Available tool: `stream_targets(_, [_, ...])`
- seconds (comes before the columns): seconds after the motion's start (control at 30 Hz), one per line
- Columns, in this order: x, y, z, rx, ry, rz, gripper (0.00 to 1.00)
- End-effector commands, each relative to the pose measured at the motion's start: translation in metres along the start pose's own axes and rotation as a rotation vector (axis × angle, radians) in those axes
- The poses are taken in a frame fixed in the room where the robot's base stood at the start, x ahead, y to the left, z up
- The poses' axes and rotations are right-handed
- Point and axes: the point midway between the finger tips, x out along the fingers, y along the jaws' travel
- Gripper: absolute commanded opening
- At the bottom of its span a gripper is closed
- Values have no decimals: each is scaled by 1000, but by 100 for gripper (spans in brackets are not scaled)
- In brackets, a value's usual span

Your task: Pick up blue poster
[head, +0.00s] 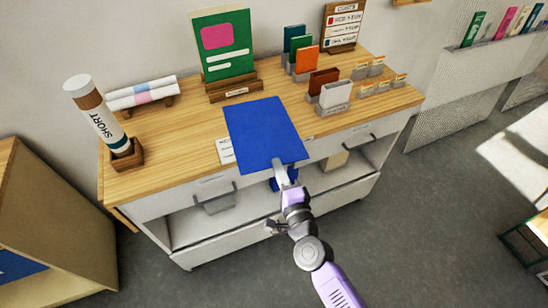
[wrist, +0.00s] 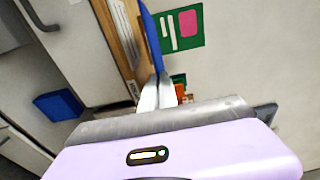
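The blue poster (head: 264,132) is a plain flat sheet in front of and over the middle of the wooden counter, covering part of a white paper. My gripper (head: 281,170) is at its lower edge and looks shut on it. In the wrist view, the blue poster (wrist: 152,38) shows nearly edge-on, running out from between the two close fingertips (wrist: 157,88). Whether it touches the counter cannot be told.
The counter (head: 180,135) holds a green poster (head: 223,45) on a stand, a tilted tube (head: 97,112) in a wooden holder, white rolls (head: 142,92) and several coloured card holders. A blue object (wrist: 58,105) sits below the counter.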

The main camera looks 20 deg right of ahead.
Motion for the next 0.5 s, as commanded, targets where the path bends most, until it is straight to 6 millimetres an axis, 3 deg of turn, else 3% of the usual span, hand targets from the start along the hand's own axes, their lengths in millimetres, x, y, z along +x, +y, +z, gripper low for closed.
stream_targets(0.3, [-42,-16,0,-1,-1,1,0])
stream_targets(0.5, [-57,-21,0,0,-1,0,0])
